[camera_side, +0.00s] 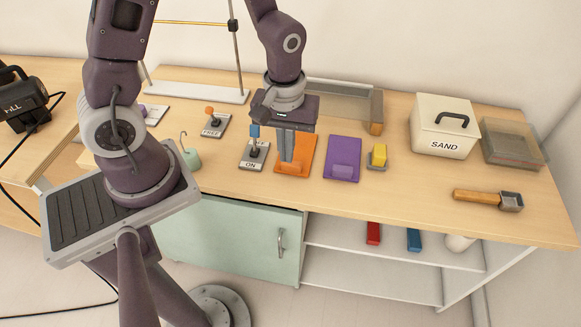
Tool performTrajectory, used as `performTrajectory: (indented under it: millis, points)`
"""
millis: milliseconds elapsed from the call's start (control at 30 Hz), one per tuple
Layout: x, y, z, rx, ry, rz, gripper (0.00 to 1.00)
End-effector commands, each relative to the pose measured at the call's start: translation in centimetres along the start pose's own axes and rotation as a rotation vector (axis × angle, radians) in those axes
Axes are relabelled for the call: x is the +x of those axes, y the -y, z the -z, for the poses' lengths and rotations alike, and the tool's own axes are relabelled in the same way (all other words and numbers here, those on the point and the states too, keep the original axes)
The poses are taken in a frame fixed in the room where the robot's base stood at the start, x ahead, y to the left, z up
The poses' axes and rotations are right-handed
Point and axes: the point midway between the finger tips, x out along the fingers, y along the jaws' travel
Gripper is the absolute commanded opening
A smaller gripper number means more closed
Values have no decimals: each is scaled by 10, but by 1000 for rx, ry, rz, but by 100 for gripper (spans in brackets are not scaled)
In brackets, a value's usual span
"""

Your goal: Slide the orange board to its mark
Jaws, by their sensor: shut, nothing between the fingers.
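The orange board (307,150) lies flat on the wooden worktop, left of a purple board (343,153). A raised orange lump shows at its near edge, partly behind my fingers. My gripper (287,158) points down over the left part of the orange board, with its fingers shut and empty. The fingertips are at or just above the board near that lump; I cannot tell whether they touch it. My fingers hide part of the board. I cannot make out a mark for it.
A blue-handled lever (254,150) labelled ON stands close left of my gripper. An orange-handled lever (211,122) stands farther left. A greyish low box (345,98) lies behind.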

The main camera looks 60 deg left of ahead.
Motion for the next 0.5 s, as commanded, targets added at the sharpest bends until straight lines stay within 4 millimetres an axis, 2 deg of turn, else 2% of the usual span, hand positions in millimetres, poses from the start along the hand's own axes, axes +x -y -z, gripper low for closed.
performTrajectory:
  millis: [167, 500]
  points:
    - [21, 1, -1, -21, 12, 12, 0]
    - [93, 2, -3, -18, 13, 13, 0]
